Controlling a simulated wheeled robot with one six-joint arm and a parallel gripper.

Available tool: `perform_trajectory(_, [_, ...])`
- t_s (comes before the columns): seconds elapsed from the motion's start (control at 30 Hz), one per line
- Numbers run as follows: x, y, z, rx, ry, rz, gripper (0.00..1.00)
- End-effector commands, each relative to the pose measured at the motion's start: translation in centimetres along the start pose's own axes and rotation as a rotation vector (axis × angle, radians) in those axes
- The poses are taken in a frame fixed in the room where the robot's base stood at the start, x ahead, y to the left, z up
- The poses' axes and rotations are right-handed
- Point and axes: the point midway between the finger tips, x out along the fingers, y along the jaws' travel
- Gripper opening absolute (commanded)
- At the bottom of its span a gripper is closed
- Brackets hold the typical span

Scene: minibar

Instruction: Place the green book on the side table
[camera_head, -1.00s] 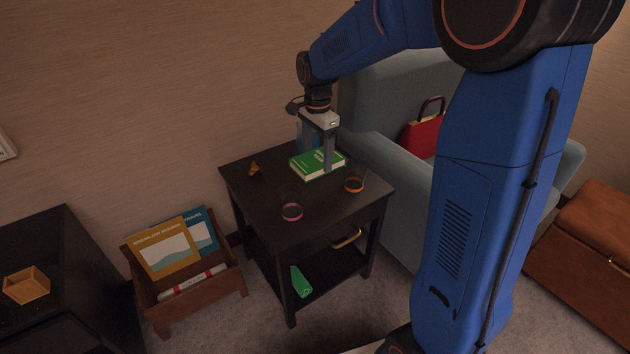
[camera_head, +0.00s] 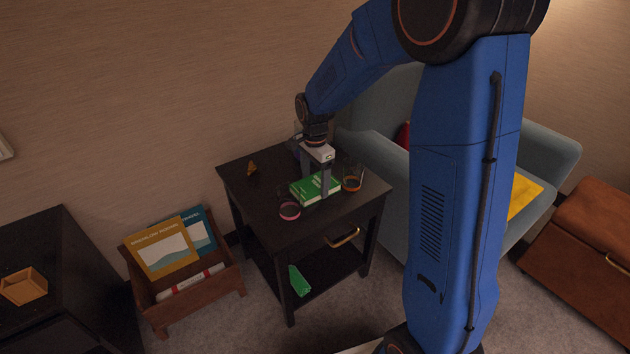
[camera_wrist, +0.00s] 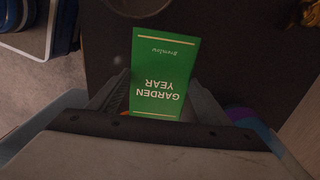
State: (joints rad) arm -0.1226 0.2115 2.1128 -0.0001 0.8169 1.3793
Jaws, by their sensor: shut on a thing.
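The green book (camera_head: 308,190) is over the near middle of the dark side table's top (camera_head: 262,212). I cannot tell whether it touches the top. My gripper (camera_head: 316,178) points down and is shut on the book, one finger on each side. In the wrist view the book (camera_wrist: 163,65) shows its cover with "GARDEN YEAR", between the two fingers (camera_wrist: 160,100). Its near end is hidden by my gripper.
A small brass-coloured object (camera_head: 252,168) is at the back left. An armchair (camera_head: 385,160) stands right of the table.

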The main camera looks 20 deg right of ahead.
Motion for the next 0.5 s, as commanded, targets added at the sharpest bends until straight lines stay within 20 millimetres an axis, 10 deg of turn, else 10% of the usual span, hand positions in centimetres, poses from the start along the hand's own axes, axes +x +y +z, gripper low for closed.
perform_trajectory(0.2, [0.23,0.0,0.0,0.0,0.0,0.0,0.44])
perform_trajectory(0.23, [0.23,0.01,0.0,0.0,0.0,0.0,0.76])
perform_trajectory(0.3, [0.21,0.01,0.0,0.0,0.0,0.0,0.9])
perform_trajectory(0.5, [0.2,0.01,0.0,0.0,0.0,0.0,0.9])
